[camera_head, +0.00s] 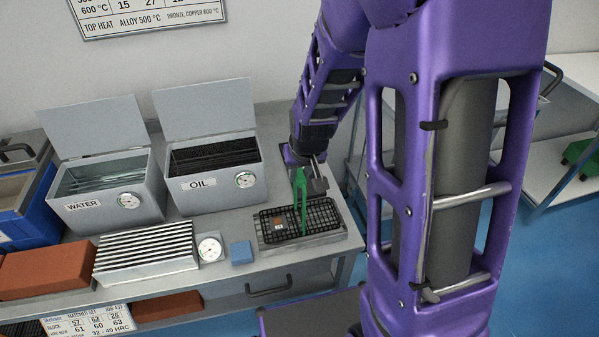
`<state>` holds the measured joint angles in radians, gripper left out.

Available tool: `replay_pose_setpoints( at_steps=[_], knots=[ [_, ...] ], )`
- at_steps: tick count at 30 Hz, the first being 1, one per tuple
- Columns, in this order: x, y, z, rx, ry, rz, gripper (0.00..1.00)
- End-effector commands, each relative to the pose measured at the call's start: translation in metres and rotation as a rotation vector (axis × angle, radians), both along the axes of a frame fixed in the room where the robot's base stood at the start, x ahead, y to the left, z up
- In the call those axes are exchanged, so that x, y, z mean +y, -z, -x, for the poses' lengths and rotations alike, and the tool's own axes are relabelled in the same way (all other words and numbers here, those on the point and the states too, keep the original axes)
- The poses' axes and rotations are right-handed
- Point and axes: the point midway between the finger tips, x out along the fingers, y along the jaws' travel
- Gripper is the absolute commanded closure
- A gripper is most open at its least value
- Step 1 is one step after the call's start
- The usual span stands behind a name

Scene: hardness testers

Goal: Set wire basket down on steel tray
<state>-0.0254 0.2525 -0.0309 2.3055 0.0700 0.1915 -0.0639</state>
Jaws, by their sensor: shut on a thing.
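The black wire basket (320,217) is over the steel tray (299,243) at the right end of the bench. A small brown block with a pale label (278,221) shows inside the basket. My gripper (301,185) is above the basket, pointing down, and is shut on it. A green upright piece runs between gripper and basket; I cannot tell whether it is a handle or the fingers. The basket looks level and within the tray's outline. Whether its underside touches the tray is hidden.
Open-lidded WATER (90,211) and OIL (205,194) tanks stand behind left. A ribbed metal block (146,250), a round dial (209,249) and a blue block (241,252) lie left of the tray. The bench's front edge is close.

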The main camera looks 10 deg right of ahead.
Motion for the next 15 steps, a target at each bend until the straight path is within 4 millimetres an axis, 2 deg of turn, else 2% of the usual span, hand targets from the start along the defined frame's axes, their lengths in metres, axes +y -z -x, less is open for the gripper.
replay_pose_setpoints(
  at_steps=[15],
  knots=[
    [0.0000, 0.0080, -0.0008, -0.003, 0.000, 0.000, 1.00]
  ],
)
